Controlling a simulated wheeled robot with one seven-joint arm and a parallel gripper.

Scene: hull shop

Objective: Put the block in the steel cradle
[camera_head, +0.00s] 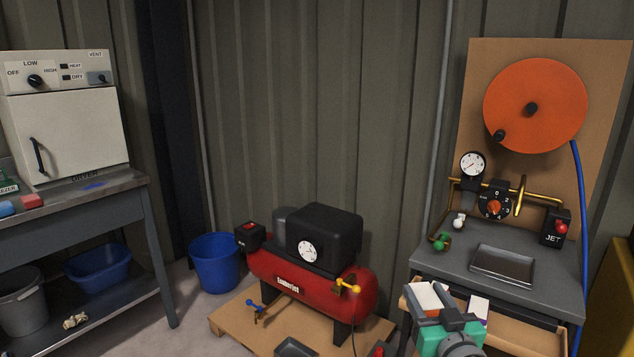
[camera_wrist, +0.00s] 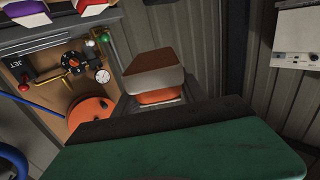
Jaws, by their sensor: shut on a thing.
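The block, with a pale face and orange sides (camera_head: 430,297), is at the tip of my gripper (camera_head: 441,318) at the lower right of the head view. In the wrist view the block (camera_wrist: 154,73) stands out beyond the jaws, showing a brown face, a pale edge and orange below. My gripper is shut on it, above the open drawer (camera_head: 533,333). A shallow dark steel tray (camera_head: 503,265), which may be the cradle, lies empty on the grey bench top, above and right of my gripper. The gripped part of the block is hidden.
A purple-and-white block (camera_head: 479,308) is by the drawer, right of my gripper. Gauge, brass pipes, a jet box (camera_head: 556,228) and an orange hose reel (camera_head: 535,105) stand behind the tray. A red compressor (camera_head: 300,285) is to the left. Another dark tray (camera_head: 295,348) sits low in front.

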